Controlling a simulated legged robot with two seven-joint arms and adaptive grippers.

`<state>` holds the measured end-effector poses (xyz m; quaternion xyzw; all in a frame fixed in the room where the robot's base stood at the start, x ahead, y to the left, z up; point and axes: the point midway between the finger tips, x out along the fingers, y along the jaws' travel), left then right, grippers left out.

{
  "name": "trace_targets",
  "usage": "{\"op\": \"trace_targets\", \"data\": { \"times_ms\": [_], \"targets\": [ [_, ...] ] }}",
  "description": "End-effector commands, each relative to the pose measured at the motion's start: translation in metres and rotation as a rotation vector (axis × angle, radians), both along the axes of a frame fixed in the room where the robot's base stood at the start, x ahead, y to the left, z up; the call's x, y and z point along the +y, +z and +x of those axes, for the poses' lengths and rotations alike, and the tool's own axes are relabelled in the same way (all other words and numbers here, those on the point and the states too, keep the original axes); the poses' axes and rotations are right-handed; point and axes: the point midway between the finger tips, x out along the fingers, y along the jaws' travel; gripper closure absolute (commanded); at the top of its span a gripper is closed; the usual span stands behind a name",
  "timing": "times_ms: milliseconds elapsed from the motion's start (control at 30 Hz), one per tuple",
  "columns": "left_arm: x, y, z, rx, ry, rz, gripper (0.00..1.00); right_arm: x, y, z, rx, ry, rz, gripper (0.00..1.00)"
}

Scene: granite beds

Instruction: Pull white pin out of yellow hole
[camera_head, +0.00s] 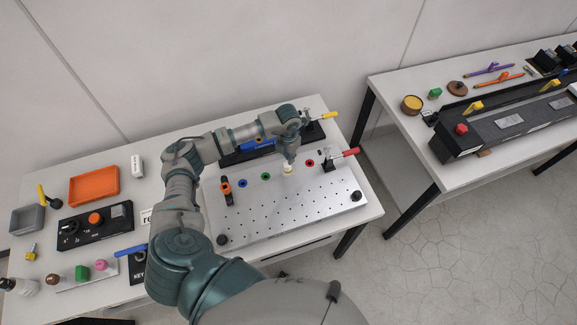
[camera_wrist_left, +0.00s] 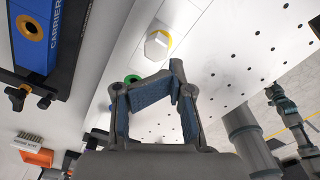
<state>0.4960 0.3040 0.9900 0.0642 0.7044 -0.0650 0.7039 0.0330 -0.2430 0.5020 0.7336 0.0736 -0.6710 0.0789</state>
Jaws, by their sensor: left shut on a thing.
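The white pin (camera_head: 287,170) is upright at the yellow hole, in the row of coloured holes on the silver perforated board (camera_head: 290,215). In the left wrist view the pin's white faceted head (camera_wrist_left: 156,45) shows beyond the fingers, with part of the yellow ring (camera_wrist_left: 166,36) around it. My left gripper (camera_head: 288,158) is directly above the pin, pointing down. The pin's lower part is hidden. My right gripper is not in view.
Blue (camera_head: 242,183), green (camera_head: 265,176) and red (camera_head: 309,163) holes flank the pin. A red-handled clamp (camera_head: 340,157) stands to the right, an orange-topped piece (camera_head: 226,187) to the left. A blue carrier block (camera_wrist_left: 33,30) lies behind.

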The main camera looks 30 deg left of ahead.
Motion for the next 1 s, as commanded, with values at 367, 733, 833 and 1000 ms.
{"op": "trace_targets", "data": {
  "times_ms": [367,733,833,1000],
  "targets": [
    [0.001,-0.001,0.000,0.000,0.000,0.000,0.41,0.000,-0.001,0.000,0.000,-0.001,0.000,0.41],
    [0.001,0.018,0.001,-0.003,0.000,0.000,0.41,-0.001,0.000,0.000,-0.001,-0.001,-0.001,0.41],
    [0.001,0.039,0.002,-0.004,0.000,-0.001,0.41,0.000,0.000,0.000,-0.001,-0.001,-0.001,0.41],
    [0.002,0.077,0.002,-0.004,0.001,-0.001,0.41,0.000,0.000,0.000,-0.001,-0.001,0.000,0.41]
  ]
}}
